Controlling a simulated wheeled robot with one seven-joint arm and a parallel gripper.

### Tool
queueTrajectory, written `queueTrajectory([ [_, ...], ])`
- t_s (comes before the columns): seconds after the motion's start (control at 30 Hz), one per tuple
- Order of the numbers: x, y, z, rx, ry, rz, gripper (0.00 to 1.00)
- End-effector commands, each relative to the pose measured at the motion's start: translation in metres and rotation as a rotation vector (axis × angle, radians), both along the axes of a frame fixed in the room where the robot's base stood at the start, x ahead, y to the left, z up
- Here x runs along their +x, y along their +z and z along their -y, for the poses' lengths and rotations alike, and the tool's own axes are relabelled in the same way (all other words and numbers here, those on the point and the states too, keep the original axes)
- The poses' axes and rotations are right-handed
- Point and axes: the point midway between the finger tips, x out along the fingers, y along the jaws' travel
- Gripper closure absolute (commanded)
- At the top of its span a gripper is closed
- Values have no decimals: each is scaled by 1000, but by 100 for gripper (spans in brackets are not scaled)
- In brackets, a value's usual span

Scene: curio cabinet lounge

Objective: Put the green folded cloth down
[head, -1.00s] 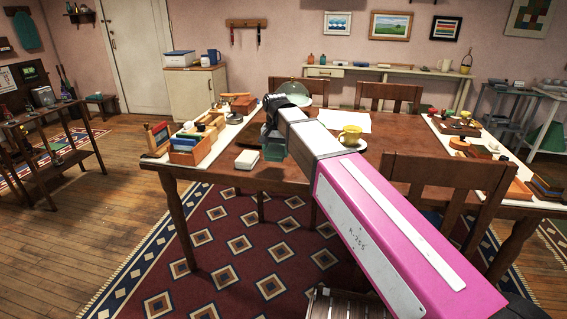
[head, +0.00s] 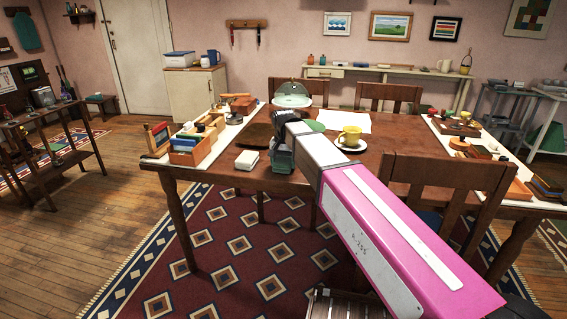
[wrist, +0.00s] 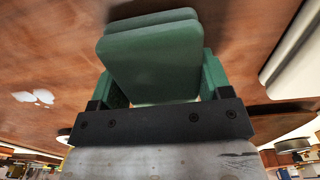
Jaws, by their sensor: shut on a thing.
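The green folded cloth (wrist: 150,62) shows in the wrist view as a thick, flat, rounded block between the two green fingers of my gripper (wrist: 160,78). My gripper is shut on it. In the head view my gripper (head: 281,158) is at the front edge of the wooden dining table (head: 390,160), right of a small white box (head: 247,160). The cloth is hard to tell from the gripper there. I cannot tell whether the cloth touches the tabletop.
A yellow cup (head: 349,137) on a saucer stands right of my arm. A dark tray (head: 258,136) lies behind the white box, and a glass-covered plate (head: 292,101) stands at the back. A wooden organiser (head: 192,152) is at left. A chair (head: 445,180) stands at right.

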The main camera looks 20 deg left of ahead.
Motion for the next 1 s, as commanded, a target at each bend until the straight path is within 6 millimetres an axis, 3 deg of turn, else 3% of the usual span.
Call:
queueTrajectory([
  [0.13,0,-3,0,0,0,0,72],
  [0.17,0,-3,0,0,0,0,25],
  [0.23,0,-3,0,0,0,0,3],
  [0.67,0,5,0,0,0,1,3],
  [1.0,1,60,-1,1,0,2,3],
])
